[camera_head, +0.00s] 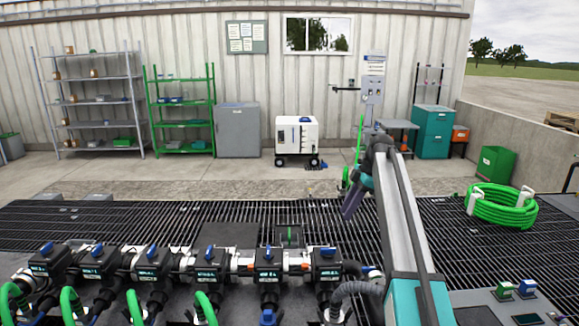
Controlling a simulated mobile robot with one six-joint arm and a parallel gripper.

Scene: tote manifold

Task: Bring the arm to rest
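My arm rises from the bottom right, its long grey and teal link reaching up to an elbow near the picture's centre right. From there a shorter teal and dark section bends down to the left, over the floor grating (460,245). The dark end piece (352,203) of the arm hangs above the grating, behind and above the right end of the valve row. My gripper's fingers cannot be made out there, so whether they are open or shut does not show. I see nothing clearly held.
A manifold of black valves with blue handles (209,253) runs along the front left, with green hoses below. A coiled green hose (502,207) lies at right. A white wheeled unit (296,136), grey cabinet (237,130) and shelves (97,100) stand along the wall.

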